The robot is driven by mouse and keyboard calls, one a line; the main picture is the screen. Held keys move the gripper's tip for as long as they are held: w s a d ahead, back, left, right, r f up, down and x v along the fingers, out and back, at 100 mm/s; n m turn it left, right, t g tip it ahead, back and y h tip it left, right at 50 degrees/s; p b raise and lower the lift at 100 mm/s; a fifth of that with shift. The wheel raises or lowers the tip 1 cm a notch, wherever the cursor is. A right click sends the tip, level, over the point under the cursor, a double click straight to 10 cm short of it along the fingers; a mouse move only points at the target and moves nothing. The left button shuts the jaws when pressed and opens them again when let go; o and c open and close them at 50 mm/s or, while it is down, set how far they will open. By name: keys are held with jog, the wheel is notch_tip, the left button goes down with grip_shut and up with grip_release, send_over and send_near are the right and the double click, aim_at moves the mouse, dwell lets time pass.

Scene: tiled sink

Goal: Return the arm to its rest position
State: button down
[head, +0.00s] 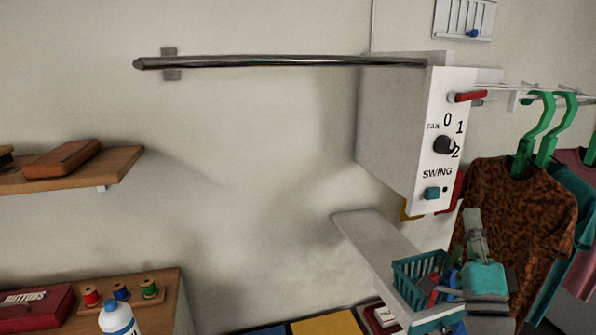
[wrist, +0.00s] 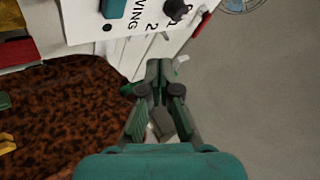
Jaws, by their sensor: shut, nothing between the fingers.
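My gripper (head: 473,215) is at the lower right in the head view, its fingers pointing up and its teal body below them. In the wrist view my gripper (wrist: 160,68) has its fingertips together with nothing held between them. It is in front of the brown patterned shirt (head: 515,205) and below the white control box (head: 446,140), apart from the box. The shirt also shows at the left of the wrist view (wrist: 60,110).
The box carries a dark knob (head: 444,145), a red lever (head: 469,97) and a teal button (head: 432,193). Green hangers (head: 541,115) hang on a rail at right. A teal basket (head: 412,270) stands on a narrow white board (head: 365,232). Wooden shelves (head: 118,165) are at left.

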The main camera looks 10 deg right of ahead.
jog(key=s+a+f+n+g+y, duration=0.1)
jog(key=s+a+f+n, duration=0.3)
jog(key=f, duration=0.5)
jog(key=s+a+f+n+g+y, duration=0.1)
jog(key=s+a+f+g+y, duration=0.1)
jog(key=s+a+f, duration=0.45)
jog(key=s+a+f+n+g+y, duration=0.1)
jog(key=a+f+n, duration=0.25)
jog(key=f, duration=0.75)
jog(key=s+a+f+n+g+y, duration=0.1)
jog(key=s+a+f+n+g, duration=0.1)
jog(key=s, duration=0.6)
jog(key=s+a+f+n+g+y, duration=0.1)
jog(key=s+a+f+n+y, duration=0.1)
jog(key=s, duration=0.6)
jog(key=s+a+f+n+g+y, duration=0.2)
jog(key=s+a+f+n, duration=0.2)
jog(key=s+n, duration=0.3)
jog(key=shift+s+a+f+g, duration=0.35)
jog(key=shift+s+a, duration=0.45)
jog(key=shift+s, duration=0.3)
